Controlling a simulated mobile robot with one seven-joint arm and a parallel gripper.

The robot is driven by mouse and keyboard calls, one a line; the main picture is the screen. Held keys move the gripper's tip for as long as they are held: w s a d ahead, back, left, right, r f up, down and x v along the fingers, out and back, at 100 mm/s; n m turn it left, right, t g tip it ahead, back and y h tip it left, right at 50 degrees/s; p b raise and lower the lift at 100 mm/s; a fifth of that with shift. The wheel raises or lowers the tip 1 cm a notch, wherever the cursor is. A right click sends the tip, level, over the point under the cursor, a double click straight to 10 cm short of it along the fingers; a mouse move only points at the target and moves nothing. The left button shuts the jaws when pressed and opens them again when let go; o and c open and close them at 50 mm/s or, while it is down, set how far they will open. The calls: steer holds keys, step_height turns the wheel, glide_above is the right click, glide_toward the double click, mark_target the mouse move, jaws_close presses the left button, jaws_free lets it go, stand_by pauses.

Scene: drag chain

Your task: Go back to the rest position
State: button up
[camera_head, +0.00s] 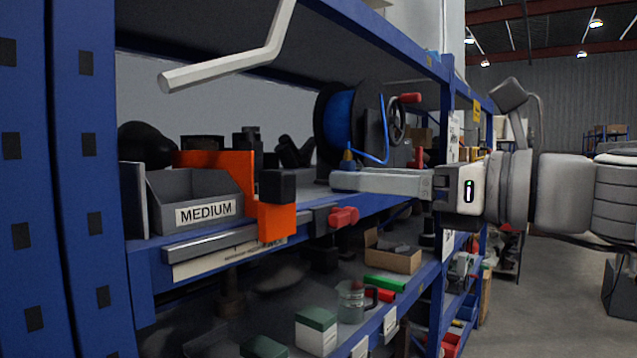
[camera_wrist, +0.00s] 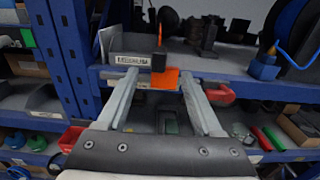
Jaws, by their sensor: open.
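My gripper (camera_head: 335,181) reaches in from the right at the level of the upper shelf, with its fingers pointing left. In the wrist view its two fingers (camera_wrist: 157,82) are spread apart with nothing held between them. An orange bracket (camera_head: 276,222) with a black block (camera_head: 277,186) stands at the shelf's front edge, left of the fingertips. In the wrist view the orange bracket (camera_wrist: 166,78) and the black block (camera_wrist: 158,62) show ahead, in the gap between the fingertips. In the head view the fingertips look apart from the block.
A grey bin labelled MEDIUM (camera_head: 160,190) stands on the shelf at left. A blue spool (camera_head: 340,118) stands behind the fingers. A red clamp handle (camera_head: 343,216) sticks out below them. A grey bent bar (camera_head: 235,62) hangs overhead. The aisle at right (camera_head: 560,290) has free floor.

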steer(key=shift+s+d, duration=0.2)
steer(key=shift+d, duration=0.1)
steer(key=s+f+n+g+h, duration=0.25)
steer(key=f+n+h, duration=0.4)
steer(key=f, duration=0.65)
steer(key=s+f+n+g+h, duration=0.2)
steer(key=s+f+n+h, duration=0.15)
steer(key=f+n, duration=0.8)
steer(key=s+d+f+n+h, duration=0.4)
steer(key=d+f+n, duration=0.2)
steer(key=f+n, duration=0.1)
steer(key=shift+d+f+n+g, duration=0.3)
steer(key=shift+f+g, duration=0.15)
steer(key=shift+f, duration=0.25)
